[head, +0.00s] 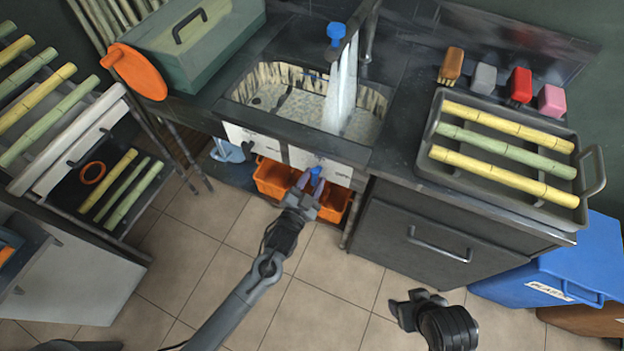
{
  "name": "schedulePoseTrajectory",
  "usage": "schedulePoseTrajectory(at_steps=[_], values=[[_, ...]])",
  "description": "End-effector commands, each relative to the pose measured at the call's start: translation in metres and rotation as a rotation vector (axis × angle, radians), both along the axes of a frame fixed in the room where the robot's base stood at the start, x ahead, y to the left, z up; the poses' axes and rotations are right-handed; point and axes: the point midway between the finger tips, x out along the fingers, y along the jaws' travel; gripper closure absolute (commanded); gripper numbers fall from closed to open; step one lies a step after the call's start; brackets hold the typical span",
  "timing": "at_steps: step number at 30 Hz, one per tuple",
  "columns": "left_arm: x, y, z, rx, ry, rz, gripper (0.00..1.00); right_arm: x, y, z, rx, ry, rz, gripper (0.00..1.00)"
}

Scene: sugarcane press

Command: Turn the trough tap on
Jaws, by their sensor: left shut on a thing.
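The trough (262,122) is a dark-rimmed basin set into the counter. Water (341,95) runs into it in a white stream near a blue-knobbed tap (335,36) at the back. A small blue handle (316,171) shows below the trough's front edge, between white labelled panels. My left gripper (307,188) is at this handle and shut on it; the fingers partly hide it. My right gripper (408,308) is low at the bottom right, over the floor and away from the trough; its finger opening is unclear.
Orange bins (272,180) stand under the trough. A grey tray (432,133) of cane sticks and several coloured blocks are on the right counter. A green box (190,50) with an orange disc is at left. A blue bin (590,270) stands right. The tiled floor is clear.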

Motion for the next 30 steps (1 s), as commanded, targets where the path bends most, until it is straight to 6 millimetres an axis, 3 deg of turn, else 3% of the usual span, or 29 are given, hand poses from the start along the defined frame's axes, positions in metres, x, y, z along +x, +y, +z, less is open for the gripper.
schedulePoseTrajectory(at_steps=[4,5,15,25,30], values=[[0.0,-0.002,0.002,0.003,-0.005,-0.004,0.91,0.0,0.0,0.0,0.0,0.0,0.0,0.38],[0.0,-0.002,0.002,0.003,-0.006,-0.005,0.57,0.0,0.0,0.0,0.0,0.0,0.0,0.38],[0.0,-0.001,0.001,0.0,-0.002,-0.001,0.05,0.0,0.0,0.0,0.0,0.001,0.0,0.38],[-0.001,0.001,0.0,0.0,0.0,0.0,0.04,0.0,0.0,0.001,0.001,0.0,-0.001,0.38],[-0.014,0.006,0.001,0.001,0.002,0.001,0.04,0.0,0.0,0.007,0.002,0.0,-0.001,0.38]])
